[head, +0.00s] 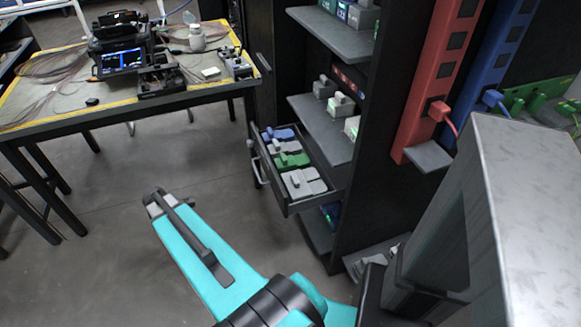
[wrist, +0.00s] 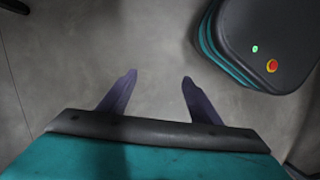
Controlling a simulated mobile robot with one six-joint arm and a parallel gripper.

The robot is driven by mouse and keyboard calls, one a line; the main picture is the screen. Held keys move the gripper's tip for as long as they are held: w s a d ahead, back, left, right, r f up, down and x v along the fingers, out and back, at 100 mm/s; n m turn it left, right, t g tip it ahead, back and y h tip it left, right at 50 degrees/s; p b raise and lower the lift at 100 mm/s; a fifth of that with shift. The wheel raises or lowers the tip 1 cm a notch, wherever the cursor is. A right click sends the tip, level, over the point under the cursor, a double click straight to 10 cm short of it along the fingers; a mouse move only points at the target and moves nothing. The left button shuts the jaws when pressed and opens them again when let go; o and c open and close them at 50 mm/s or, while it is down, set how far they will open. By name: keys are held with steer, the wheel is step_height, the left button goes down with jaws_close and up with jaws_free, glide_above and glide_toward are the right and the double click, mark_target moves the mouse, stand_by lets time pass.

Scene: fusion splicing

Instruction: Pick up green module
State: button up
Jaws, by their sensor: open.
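A green module (head: 290,160) lies in an open drawer (head: 293,207) of the dark cabinet, in the head view. It sits between a blue module (head: 277,135) and grey modules (head: 304,182). In the wrist view my gripper (wrist: 159,76) is open and empty, its two fingers apart over bare floor. In the head view my arm reaches out to the left of the drawer, apart from it, and the gripper's fingers cannot be made out there. The green module is not in the wrist view.
Shelves (head: 322,125) with more modules stand above the drawer. Red (head: 437,80) and blue (head: 496,65) uprights with plugged cables stand at right. A table (head: 130,95) with splicing equipment is at back left. The floor between table and cabinet is clear.

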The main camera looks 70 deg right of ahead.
steer(key=d+r+n+b, duration=0.1)
steer(key=d+r, duration=0.5)
steer(key=d, duration=0.5)
steer(key=n+h+b, duration=0.1)
steer(key=h+b, duration=0.1)
steer(key=b, duration=0.1)
glide_toward(281, 159)
steer(key=shift+d+f, duration=0.1)
steer(key=shift+f, duration=0.15)
steer(key=shift+b+x, duration=0.55)
steer(key=shift+x, duration=3.75)
steer(key=shift+s, duration=0.1)
steer(key=shift+b+x, duration=0.3)
steer(key=shift+x, duration=2.25)
steer(key=shift+s+d, duration=0.15)
